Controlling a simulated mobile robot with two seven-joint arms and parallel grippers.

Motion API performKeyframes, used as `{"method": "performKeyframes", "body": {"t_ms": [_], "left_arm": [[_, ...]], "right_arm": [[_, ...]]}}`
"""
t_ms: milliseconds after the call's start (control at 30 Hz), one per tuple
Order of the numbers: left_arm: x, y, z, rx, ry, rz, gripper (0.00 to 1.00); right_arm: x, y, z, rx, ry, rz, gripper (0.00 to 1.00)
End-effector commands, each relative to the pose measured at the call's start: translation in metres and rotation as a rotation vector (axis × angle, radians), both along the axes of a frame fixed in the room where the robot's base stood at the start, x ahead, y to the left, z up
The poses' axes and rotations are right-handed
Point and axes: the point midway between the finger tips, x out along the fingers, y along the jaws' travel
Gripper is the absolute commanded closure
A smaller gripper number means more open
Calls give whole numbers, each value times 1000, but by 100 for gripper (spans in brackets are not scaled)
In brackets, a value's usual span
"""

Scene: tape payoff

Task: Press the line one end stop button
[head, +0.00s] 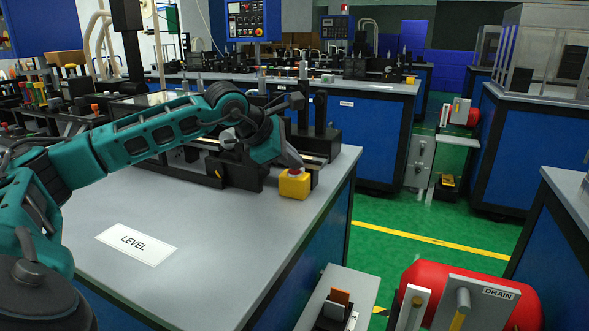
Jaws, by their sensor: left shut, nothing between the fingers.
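A small yellow button box (294,186) sits near the right edge of the grey-topped workbench (215,245), towards its far corner. A bit of red shows at its top; the rest of the top is hidden by my gripper. My left arm reaches in from the left across the bench. My left gripper (291,160) is shut and empty, with its tips pointing down at the top of the yellow box. I cannot tell whether the tips touch the button. No line label is readable on the box. My right gripper is not in view.
A black machine fixture (238,171) stands on the bench just left of the box. A red drum unit marked DRAIN (425,285) stands beyond the bench's right edge, by the green floor (405,229).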

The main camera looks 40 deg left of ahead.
Motion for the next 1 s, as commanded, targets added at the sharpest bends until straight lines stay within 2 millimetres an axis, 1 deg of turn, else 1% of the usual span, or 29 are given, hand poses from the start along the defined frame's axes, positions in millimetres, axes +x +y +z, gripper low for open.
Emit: {"method": "performKeyframes", "body": {"t_ms": [200,467,567,1000], "left_arm": [[0,0,8,0,2,-1,100],[0,0,8,0,1,-1,100],[0,0,12,0,1,-1,100],[0,0,56,-1,1,0,100]], "right_arm": [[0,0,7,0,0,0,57],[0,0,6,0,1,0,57],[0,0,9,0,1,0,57],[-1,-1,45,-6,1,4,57]]}}
